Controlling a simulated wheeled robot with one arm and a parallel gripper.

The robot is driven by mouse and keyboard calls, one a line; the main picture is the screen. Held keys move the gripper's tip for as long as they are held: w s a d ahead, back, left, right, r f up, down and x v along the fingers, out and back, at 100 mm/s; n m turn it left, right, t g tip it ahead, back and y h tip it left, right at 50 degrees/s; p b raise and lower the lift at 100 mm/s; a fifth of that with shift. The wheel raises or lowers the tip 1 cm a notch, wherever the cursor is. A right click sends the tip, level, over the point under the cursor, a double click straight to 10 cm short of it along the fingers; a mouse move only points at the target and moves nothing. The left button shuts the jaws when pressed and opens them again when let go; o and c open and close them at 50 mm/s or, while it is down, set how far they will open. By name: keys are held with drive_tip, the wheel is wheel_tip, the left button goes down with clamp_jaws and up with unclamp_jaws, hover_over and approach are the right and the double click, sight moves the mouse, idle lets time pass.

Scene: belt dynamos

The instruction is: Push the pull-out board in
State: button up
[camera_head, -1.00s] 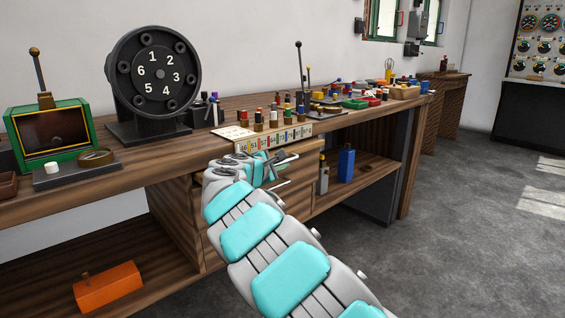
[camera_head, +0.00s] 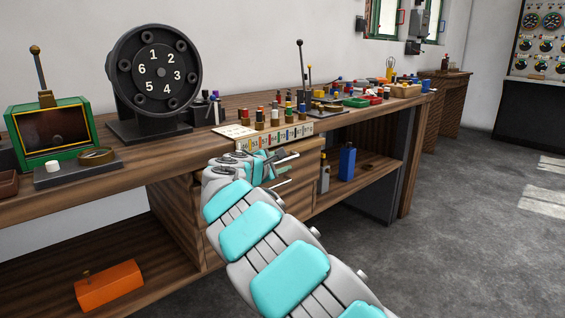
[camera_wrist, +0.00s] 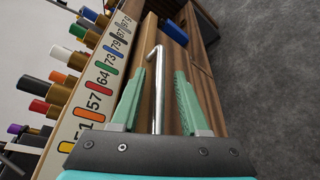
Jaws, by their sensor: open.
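A light brown wooden front (camera_head: 308,157) shows just under the bench edge, and I take it for the pull-out board; my gripper hides much of it. It also shows in the wrist view (camera_wrist: 149,31), where a bent metal handle bar (camera_wrist: 156,85) runs beside it. My gripper (camera_head: 285,168) is at this front, below the numbered strip. In the wrist view its two green fingers (camera_wrist: 160,82) are open, one on each side of the bar, with visible gaps. How far the board stands out cannot be told.
A numbered strip (camera_wrist: 100,85) with coloured pegs lies along the bench edge, close to my gripper. A blue container (camera_head: 347,162) stands on the shelf to the right. An orange block (camera_head: 108,286) lies on the lower left shelf. The floor at right is clear.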

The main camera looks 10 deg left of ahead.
drive_tip(key=v, duration=0.7)
drive_tip(key=shift+s+b, duration=0.2)
drive_tip(key=shift+b, duration=0.1)
drive_tip(key=shift+a+r, duration=0.1)
